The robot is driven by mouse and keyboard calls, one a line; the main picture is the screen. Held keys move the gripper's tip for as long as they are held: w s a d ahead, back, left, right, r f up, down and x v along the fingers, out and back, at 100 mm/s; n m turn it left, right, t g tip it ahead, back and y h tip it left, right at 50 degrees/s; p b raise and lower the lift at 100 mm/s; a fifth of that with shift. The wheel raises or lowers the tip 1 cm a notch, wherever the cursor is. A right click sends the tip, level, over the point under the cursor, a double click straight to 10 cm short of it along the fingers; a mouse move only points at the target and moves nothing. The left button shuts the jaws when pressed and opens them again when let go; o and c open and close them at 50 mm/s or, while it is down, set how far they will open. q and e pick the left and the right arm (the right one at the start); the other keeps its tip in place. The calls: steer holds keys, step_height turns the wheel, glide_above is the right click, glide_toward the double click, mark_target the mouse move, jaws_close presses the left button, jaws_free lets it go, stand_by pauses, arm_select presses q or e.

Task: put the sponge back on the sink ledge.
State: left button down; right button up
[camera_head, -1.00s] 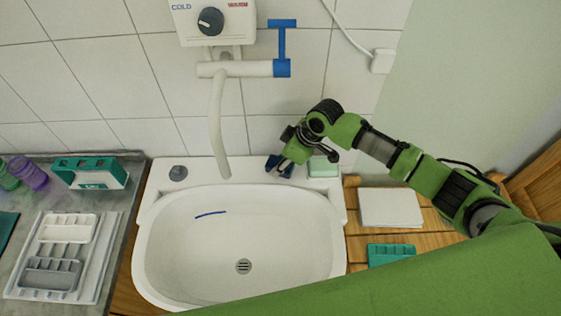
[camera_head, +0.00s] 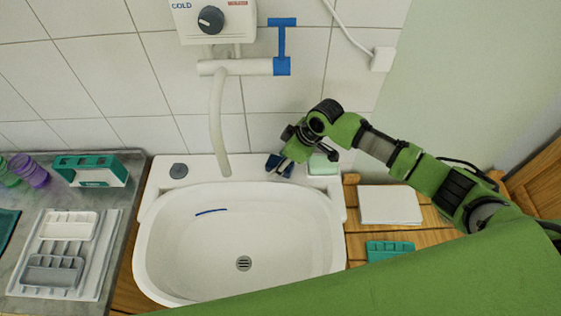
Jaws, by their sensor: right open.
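A small dark blue block (camera_head: 272,162), which looks like the sponge, sits on the back ledge of the white sink (camera_head: 160,205), right of the tap spout. My right gripper (camera_head: 283,166) is open, with its fingers pointing down at the block. The fingers hide part of the block, and I cannot tell whether they touch it. A pale green block (camera_head: 323,166) sits on the ledge just right of the gripper. My left gripper is not in view.
The tap (camera_head: 219,115) stands over the sink, left of my gripper. A grey stopper (camera_head: 178,171) is at the ledge's left end. White paper (camera_head: 390,205) and a teal tray (camera_head: 388,250) lie on the wood at right. A grey counter (camera_head: 120,185) holds trays at left.

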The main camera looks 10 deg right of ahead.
steer(key=b+v, duration=0.1)
steer(key=v, duration=1)
steer(key=shift+r, duration=0.3)
steer(key=shift+s, duration=0.1)
